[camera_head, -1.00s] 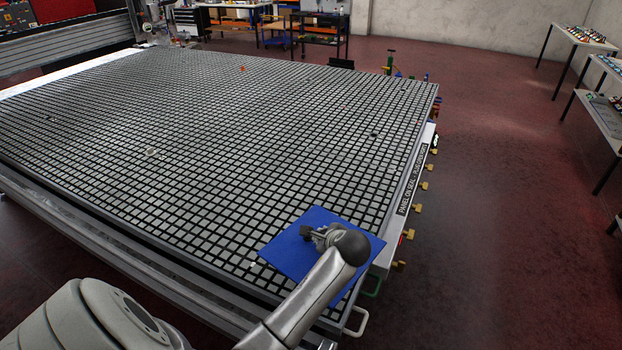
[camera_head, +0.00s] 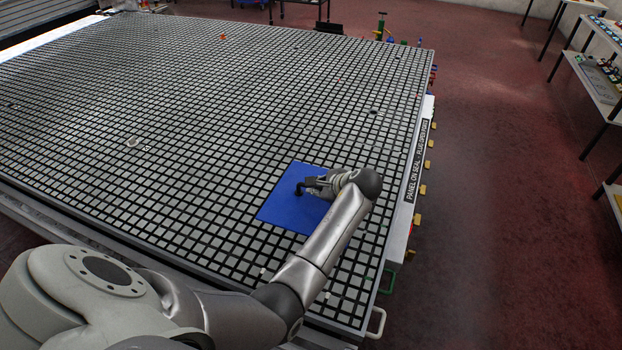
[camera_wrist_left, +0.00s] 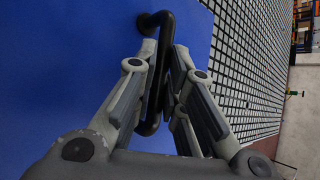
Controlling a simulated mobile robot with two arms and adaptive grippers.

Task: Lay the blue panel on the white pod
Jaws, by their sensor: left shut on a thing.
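The blue panel (camera_head: 286,212) is a flat square with a dark handle on its upper face. It is over the near right part of the grid table (camera_head: 200,120); I cannot tell how high above the grid it is. My left gripper (camera_head: 304,187) is shut on the handle. In the left wrist view the fingers (camera_wrist_left: 160,92) close around the dark handle bar (camera_wrist_left: 155,70), with the blue panel (camera_wrist_left: 70,60) behind it. A small whitish object (camera_head: 133,142), which looks like the white pod, sits on the grid to the left of the panel. My right gripper is not in view.
A small orange object (camera_head: 223,37) stands at the far side of the grid and a small dark one (camera_head: 373,112) near the right edge. Yellow fittings (camera_head: 422,191) line the table's right side. The grid between the panel and the whitish object is clear.

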